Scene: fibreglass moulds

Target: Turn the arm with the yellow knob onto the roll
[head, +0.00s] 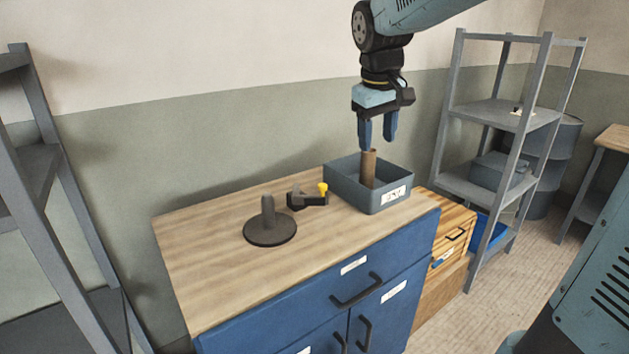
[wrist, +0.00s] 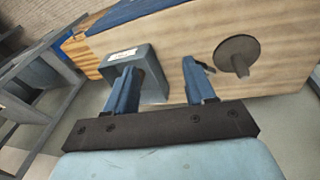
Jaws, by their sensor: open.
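A dark arm (head: 306,199) with a yellow knob (head: 323,188) is on the wooden cabinet top. Left of it is a round dark base (head: 270,231) with an upright grey post (head: 268,208); the base also shows in the wrist view (wrist: 237,52). A brown tube (head: 368,167), which looks like the roll, stands upright in a grey bin (head: 380,199), its lower end hidden by the bin wall. My gripper (head: 378,144) is open and empty, pointing down just above the tube. In the wrist view my gripper (wrist: 160,85) shows spread fingers; I cannot make out the tube there.
The bin stands at the right end of the cabinet top (head: 215,250); the left part is clear. A grey shelf rack (head: 495,115) stands at the right, another (head: 45,170) at the left. The wall (head: 220,140) is close behind.

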